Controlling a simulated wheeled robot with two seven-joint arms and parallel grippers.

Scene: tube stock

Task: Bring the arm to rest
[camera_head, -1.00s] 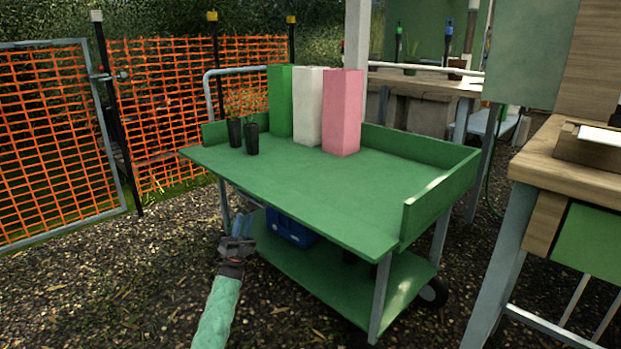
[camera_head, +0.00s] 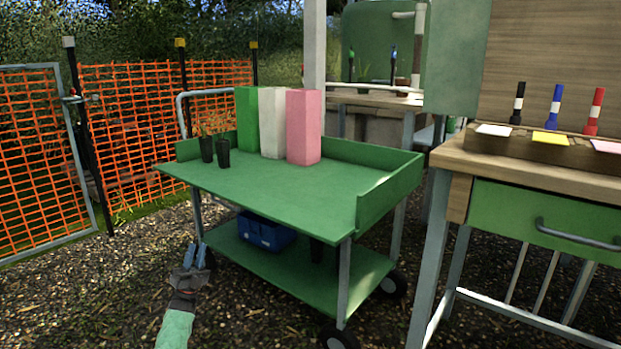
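My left gripper (camera_head: 194,258) is low in the picture, over the gravel in front of the green cart (camera_head: 270,205). Its two blue-grey fingers point up and away and look parted, with nothing visible between them. It is apart from the cart. My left arm's green sleeve comes in from the bottom edge. My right gripper is not in the picture.
On the cart stand two dark plant pots (camera_head: 223,153) and a green (camera_head: 246,119), a white (camera_head: 272,123) and a pink block (camera_head: 304,127). A blue crate (camera_head: 265,231) is on its lower shelf. A wooden bench (camera_head: 540,171) stands right, an orange fence (camera_head: 150,120) left.

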